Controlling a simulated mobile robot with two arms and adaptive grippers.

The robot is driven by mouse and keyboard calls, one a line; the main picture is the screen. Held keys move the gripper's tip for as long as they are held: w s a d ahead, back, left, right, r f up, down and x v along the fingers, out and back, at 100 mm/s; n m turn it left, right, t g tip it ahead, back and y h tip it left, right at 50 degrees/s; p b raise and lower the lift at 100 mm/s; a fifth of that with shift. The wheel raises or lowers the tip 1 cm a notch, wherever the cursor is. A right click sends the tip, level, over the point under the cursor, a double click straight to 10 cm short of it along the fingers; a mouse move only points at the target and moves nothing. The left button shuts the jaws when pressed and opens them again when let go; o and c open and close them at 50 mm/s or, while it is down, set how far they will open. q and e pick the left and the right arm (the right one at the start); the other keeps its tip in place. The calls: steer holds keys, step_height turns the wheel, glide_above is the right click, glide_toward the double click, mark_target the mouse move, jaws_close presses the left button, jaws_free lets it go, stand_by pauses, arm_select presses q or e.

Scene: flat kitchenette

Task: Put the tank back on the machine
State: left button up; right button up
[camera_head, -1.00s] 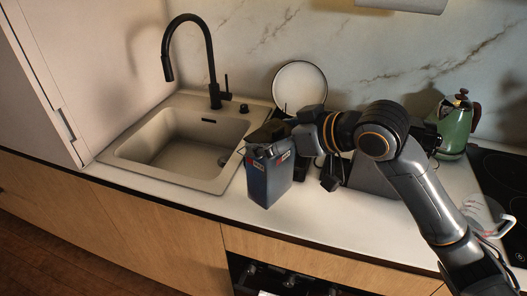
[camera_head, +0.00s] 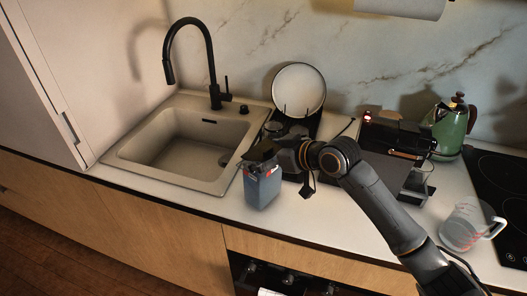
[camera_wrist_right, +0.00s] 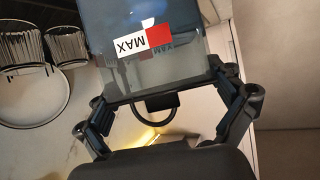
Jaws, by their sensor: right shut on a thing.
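The tank (camera_head: 262,190) is a bluish see-through container, upright over the counter just right of the sink. Its red and white MAX label shows upside down in the right wrist view (camera_wrist_right: 150,70). My right gripper (camera_head: 262,160) is shut on the tank near its top, with a finger on either side. I cannot tell whether the tank's base touches the counter. The machine (camera_head: 397,134) is a dark coffee maker with a lit red spot, standing against the back wall to the right, partly hidden by my right arm. My left gripper is not in view.
A dish rack with a white plate (camera_head: 299,89) stands behind the tank. The sink (camera_head: 182,150) and black tap (camera_head: 209,65) are left. A green kettle (camera_head: 451,128), a clear measuring jug (camera_head: 462,226) and a dark hob (camera_head: 503,180) are right. Counter front is mostly clear.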

steer(key=shift+f, duration=0.15)
steer(key=o, duration=1.5)
steer(key=shift+s+f, duration=0.1)
steer(key=shift+f, duration=0.05)
steer(key=shift+c, duration=0.2)
